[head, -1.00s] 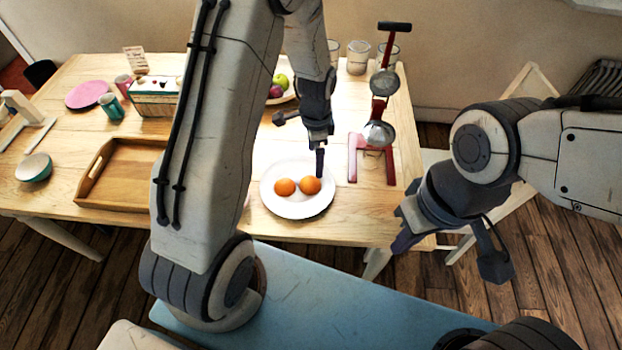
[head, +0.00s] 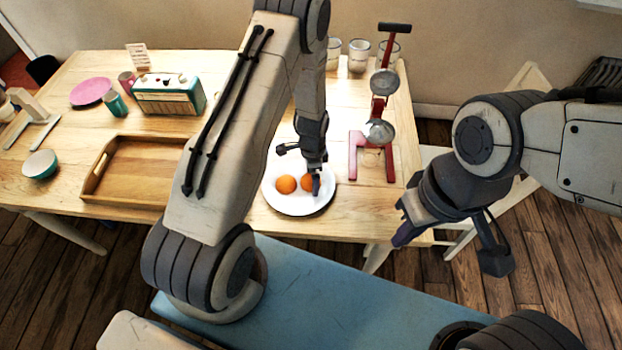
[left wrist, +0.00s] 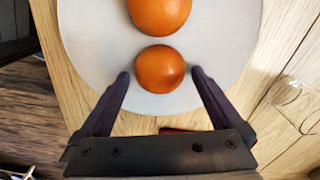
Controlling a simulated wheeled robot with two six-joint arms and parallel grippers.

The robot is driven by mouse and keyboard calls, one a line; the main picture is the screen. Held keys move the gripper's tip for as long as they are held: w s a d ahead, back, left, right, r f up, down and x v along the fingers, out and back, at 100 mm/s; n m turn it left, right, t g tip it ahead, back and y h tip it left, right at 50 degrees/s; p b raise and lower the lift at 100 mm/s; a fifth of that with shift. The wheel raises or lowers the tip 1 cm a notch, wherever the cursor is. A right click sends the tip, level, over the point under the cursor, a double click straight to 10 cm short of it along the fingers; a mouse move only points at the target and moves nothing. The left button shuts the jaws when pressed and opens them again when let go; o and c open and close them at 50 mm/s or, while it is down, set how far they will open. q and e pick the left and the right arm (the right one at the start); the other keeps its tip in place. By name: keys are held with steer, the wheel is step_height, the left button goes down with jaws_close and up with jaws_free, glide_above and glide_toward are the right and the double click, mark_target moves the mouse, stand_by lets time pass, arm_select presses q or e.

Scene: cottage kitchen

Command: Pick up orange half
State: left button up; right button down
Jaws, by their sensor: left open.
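Two orange halves, dome side up, lie side by side on a white plate (head: 297,207). In the head view the left half (head: 286,184) is clear; the right half (head: 306,182) is partly hidden by my left gripper (head: 316,188). In the left wrist view my left gripper (left wrist: 160,74) is open, its fingers on either side of the nearer half (left wrist: 160,69), with gaps between. The other half (left wrist: 159,14) lies beyond, cut by the frame edge. My right gripper (head: 401,238) hangs beyond the table's right front corner; its jaw opening is unclear.
A red-framed juice press (head: 386,110) stands right of the plate, with glasses (head: 358,56) behind. A wooden tray (head: 125,186) lies to the left, with a teal radio (head: 170,94) behind it. A bowl (head: 40,165) and pink plate (head: 91,91) are farther left.

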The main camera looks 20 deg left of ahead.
arm_select(q)
steer(key=c, duration=0.7)
